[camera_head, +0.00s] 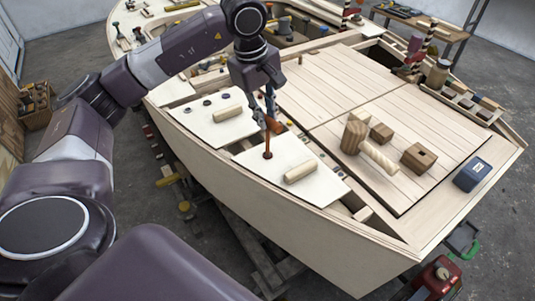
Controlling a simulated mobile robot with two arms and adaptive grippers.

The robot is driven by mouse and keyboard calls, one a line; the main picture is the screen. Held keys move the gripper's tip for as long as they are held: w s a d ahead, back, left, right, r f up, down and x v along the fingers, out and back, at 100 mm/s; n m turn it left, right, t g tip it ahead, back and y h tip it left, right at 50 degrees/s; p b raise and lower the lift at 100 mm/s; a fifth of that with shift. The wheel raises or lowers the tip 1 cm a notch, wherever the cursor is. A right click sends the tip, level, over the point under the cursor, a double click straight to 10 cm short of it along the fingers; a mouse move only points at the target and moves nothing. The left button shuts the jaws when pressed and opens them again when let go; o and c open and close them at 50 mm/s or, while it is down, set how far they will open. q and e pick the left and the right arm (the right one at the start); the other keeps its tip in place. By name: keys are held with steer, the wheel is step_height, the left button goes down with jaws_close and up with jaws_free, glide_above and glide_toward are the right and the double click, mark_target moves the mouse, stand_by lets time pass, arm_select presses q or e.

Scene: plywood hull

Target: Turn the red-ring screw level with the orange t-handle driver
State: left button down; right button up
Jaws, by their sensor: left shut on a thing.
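My left gripper (271,118) reaches down from above over the near side of the plywood hull, shut on the orange t-handle driver (268,142). The driver stands about upright, with its lower end at a pale panel (285,160) near the hull's edge. A small dark reddish spot shows at the driver's foot. I cannot tell whether it is the red-ring screw, and the screw's head and its level are hidden or too small to see. My right gripper is not in view.
Pale grip blocks lie on the near panels (300,172) (228,113). Several small dark-ringed screws sit on the left panel (207,102). A wooden mallet (354,137), brown blocks (418,158) and a blue box (472,175) lie on the deck to the right.

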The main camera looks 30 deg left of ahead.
arm_select(q)
steer(key=m, duration=0.5)
steer(key=shift+w+f+g+h, duration=0.1)
steer(key=shift+g+h, duration=0.2)
steer(key=shift+h, duration=0.1)
steer(key=shift+r+p, duration=0.4)
steer(key=shift+r, duration=0.1)
